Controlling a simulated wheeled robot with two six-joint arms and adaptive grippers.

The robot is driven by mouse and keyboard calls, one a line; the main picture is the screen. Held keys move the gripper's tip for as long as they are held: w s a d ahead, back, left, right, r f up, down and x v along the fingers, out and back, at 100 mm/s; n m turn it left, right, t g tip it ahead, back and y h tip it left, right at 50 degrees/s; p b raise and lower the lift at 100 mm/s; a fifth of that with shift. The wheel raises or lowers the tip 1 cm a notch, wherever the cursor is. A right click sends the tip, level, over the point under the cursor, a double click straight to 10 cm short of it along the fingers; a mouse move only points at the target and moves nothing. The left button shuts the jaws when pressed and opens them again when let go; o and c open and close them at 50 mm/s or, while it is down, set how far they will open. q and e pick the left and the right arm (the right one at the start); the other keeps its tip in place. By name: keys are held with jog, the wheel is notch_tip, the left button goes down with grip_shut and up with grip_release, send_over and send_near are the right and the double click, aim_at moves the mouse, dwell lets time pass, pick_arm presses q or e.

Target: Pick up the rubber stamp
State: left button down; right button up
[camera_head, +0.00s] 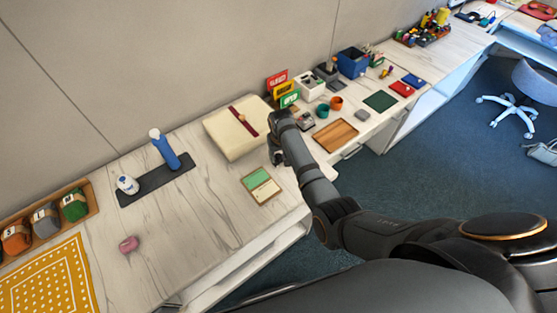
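My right arm reaches in from the lower right over the desk. My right gripper (277,154) hangs over the desk, beside the cream box with a dark red band (236,131). It is too small here to tell whether its fingers are open or shut, and I see nothing clearly held in it. A small grey object with a dark top (306,121) sits just right of the arm; it may be the rubber stamp, but I cannot be sure. A dark upright object with a knob (328,71) stands farther back. My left gripper is not in view.
A green and cream card (261,186) lies in front of the gripper. A wooden tray (335,136), orange and teal cups and upright coloured signs (289,99) crowd the right. A blue bottle (165,152) stands on a dark mat at left.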

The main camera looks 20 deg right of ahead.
aim_at(279, 155)
grip_shut()
jog(key=shift+r, duration=0.1)
jog(key=shift+w+r, duration=0.1)
jog(key=shift+r, duration=0.2)
jog(key=r, duration=0.2)
jog(key=shift+s+r, duration=0.25)
jog(key=shift+r, duration=0.15)
jog(key=s+d+r, duration=0.2)
jog(key=s+r, duration=0.7)
jog(key=s, duration=0.4)
jog(key=shift+s+d+r+b, duration=0.25)
jog(key=shift+d+b, duration=0.1)
